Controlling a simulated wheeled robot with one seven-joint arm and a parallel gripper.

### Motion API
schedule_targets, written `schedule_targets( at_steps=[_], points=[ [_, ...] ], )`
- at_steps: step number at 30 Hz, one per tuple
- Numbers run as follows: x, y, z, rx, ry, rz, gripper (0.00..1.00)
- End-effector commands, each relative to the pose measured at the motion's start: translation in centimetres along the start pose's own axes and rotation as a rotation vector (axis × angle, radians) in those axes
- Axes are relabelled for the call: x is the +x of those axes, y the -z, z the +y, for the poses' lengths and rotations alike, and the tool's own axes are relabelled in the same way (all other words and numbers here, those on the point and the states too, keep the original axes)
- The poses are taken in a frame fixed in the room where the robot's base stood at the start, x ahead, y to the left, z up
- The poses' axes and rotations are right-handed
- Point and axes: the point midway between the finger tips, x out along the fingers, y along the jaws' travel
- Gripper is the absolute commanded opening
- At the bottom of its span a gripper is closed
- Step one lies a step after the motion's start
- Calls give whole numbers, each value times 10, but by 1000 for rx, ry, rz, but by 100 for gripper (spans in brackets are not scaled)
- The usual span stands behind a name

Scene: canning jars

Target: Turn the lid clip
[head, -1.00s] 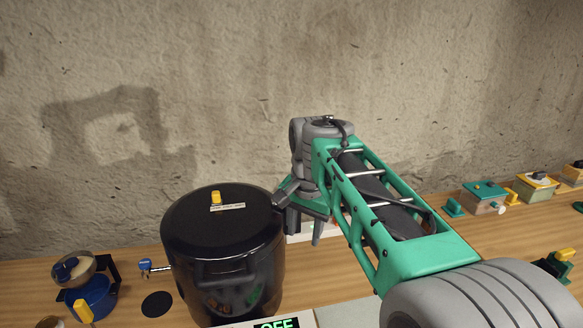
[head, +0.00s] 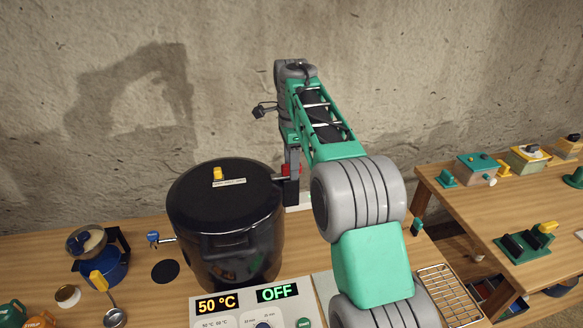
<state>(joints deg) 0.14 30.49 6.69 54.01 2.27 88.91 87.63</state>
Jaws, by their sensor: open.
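The large black pot (head: 227,235) stands on the wooden counter with its dark lid (head: 205,190) on. A small yellow piece (head: 217,174) stands upright on the lid beside a white label (head: 229,183); I cannot tell for sure whether it is the lid clip. A small red part (head: 286,169) shows at the pot's right rim, next to my gripper. My gripper (head: 290,188) points down just right of the lid's edge. It is open; its fingers overlap in this view, and I cannot tell whether they touch anything.
A control panel (head: 250,308) reading 50 °C and OFF is in front of the pot. A blue pot with a funnel (head: 98,265) and a ladle (head: 115,315) are at left. A wire rack (head: 448,292) and a second table (head: 480,210) are at right.

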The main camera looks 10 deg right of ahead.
Motion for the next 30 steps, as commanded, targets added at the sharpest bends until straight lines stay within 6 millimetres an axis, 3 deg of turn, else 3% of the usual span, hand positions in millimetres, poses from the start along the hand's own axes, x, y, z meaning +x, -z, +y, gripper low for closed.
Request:
schedule_targets(
  at_steps=[7, 23, 30],
  points=[
    [0, 0, 0, 0, 1, 0, 43],
    [0, 0, 0, -1, 1, 0, 0],
    [0, 0, 0, -1, 1, 0, 0]
  ],
)
